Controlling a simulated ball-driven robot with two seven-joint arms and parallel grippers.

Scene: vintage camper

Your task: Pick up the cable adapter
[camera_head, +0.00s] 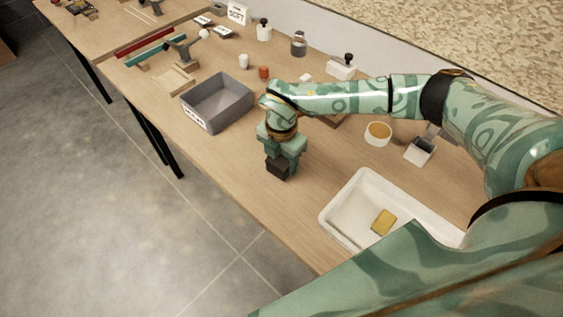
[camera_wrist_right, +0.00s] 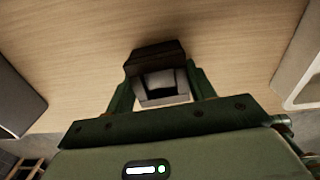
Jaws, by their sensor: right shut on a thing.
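The cable adapter (camera_head: 277,169) is a small dark block at the lower end of my right gripper (camera_head: 284,158). In the right wrist view the adapter (camera_wrist_right: 155,55) has a dark brown top and a paler grey, hollow-looking end. It sits between the two green fingers of my right gripper (camera_wrist_right: 160,88), which are shut on it. I cannot tell whether it touches the wooden table or hangs just above it. My left gripper is not in view.
A grey bin (camera_head: 218,101) stands left of my right gripper. A white tray (camera_head: 338,207) with a yellow sponge-like block (camera_head: 384,221) lies to the right. A round cup (camera_head: 377,133) and a small white box (camera_head: 420,150) stand behind the tray. Bare table lies around the gripper.

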